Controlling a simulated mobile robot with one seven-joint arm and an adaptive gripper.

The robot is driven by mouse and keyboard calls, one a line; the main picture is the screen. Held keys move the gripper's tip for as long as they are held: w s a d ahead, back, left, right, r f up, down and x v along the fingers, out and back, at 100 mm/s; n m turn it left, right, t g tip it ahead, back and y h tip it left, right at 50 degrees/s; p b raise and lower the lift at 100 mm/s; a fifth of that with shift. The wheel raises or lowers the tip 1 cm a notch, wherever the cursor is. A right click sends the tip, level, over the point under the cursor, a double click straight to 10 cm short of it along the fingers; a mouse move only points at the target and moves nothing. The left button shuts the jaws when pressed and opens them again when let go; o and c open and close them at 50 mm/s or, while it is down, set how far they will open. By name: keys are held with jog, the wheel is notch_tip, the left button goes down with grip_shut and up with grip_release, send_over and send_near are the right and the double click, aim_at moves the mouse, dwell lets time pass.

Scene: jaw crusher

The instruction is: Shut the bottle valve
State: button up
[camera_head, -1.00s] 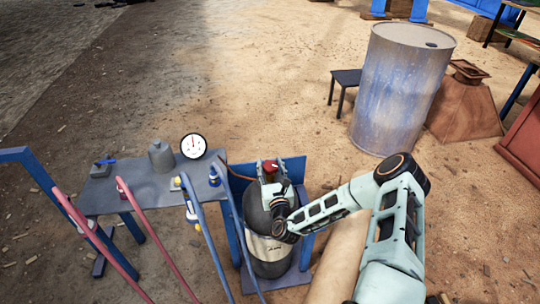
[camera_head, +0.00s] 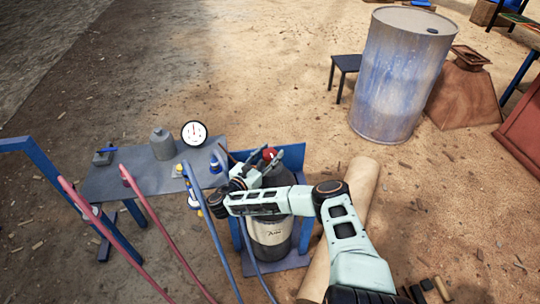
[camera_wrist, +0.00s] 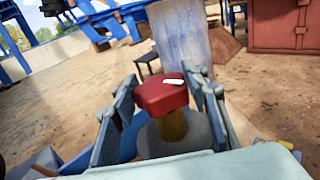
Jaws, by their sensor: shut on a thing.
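The dark grey gas bottle (camera_head: 270,232) with a pale label band stands upright in a blue holder beside the metal table. Its valve has a red knob (camera_head: 269,154) on top. In the wrist view the red knob (camera_wrist: 160,97) bears a white mark and sits on a brass-coloured stem (camera_wrist: 172,126). My gripper (camera_head: 263,163) is over the bottle's top, with one finger on each side of the knob. In the wrist view my gripper (camera_wrist: 165,97) is shut on the knob. My arm hides part of the bottle's shoulder and left side.
A round gauge (camera_head: 194,134) and a small grey weight-like piece (camera_head: 162,145) are on the metal table (camera_head: 125,182) at left. Red and blue hoses (camera_head: 208,235) run close to the bottle's left. A large drum (camera_head: 400,80) and a stool (camera_head: 346,64) stand behind, on open dirt.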

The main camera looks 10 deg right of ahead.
aim_at(270, 151)
jog(key=shift+d+m+g, duration=0.1)
jog(key=shift+m+g, duration=0.2)
jog(key=o, duration=1.2)
jog(key=shift+r, duration=0.1)
notch_tip(270, 151, up, 10)
jog(key=shift+f, duration=0.1)
